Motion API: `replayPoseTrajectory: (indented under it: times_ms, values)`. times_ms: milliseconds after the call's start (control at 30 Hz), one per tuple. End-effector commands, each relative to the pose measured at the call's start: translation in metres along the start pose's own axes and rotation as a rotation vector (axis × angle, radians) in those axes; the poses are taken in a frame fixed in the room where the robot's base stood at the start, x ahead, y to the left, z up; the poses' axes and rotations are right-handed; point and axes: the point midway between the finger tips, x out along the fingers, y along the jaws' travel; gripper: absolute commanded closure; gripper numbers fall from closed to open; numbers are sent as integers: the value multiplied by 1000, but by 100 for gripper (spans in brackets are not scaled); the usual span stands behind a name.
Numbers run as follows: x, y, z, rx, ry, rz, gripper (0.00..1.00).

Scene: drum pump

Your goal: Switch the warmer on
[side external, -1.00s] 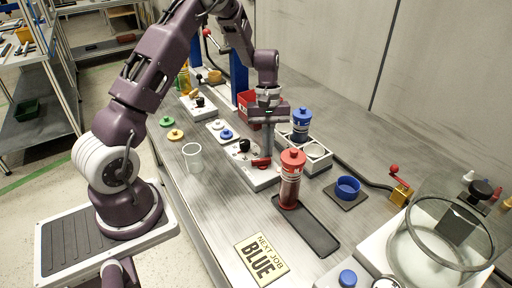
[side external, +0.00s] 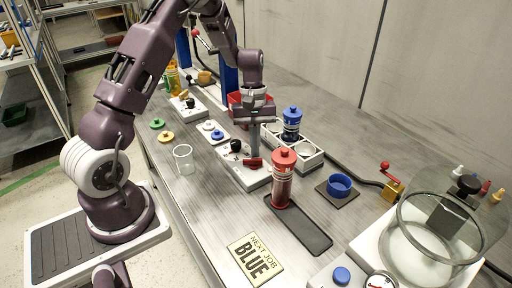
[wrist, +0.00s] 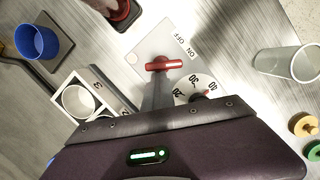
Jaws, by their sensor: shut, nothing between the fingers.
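The warmer is a white box (side external: 234,172) on the bench, with a black knob (side external: 235,146) and a red switch lever (side external: 253,162). The wrist view shows the red lever (wrist: 165,65) beside the printed words ON and OFF, and a dial (wrist: 198,88) marked 20, 30, 40. My gripper (side external: 256,155) points down over the warmer. Its fingers (wrist: 160,80) are shut with nothing between them, and their tips are right by the lever. I cannot tell whether they touch it. The gripper body covers part of the dial in the wrist view.
A red-capped bottle (side external: 282,178) stands on a black tray (side external: 318,240) in front of the warmer. A rack (side external: 310,158) with a blue-capped bottle (side external: 291,122) is to the right. A clear glass (side external: 184,160) stands to the left. A NEXT JOB BLUE sign (side external: 256,258) lies in front.

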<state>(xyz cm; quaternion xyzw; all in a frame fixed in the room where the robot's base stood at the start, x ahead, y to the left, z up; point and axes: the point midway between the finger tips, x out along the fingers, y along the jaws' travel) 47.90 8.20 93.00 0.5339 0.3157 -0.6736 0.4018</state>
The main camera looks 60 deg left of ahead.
Motion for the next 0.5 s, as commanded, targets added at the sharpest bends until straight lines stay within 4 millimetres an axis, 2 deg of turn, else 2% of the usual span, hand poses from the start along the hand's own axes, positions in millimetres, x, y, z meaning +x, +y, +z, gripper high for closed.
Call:
replayPoseTrajectory:
  times_ms: [33, 300, 500]
  values:
    - [-3, -2, 7, 5, -21, -11, 100]
    - [-62, 3, 1, 3, -5, 0, 100]
    - [-92, 4, -1, 1, -1, 3, 100]
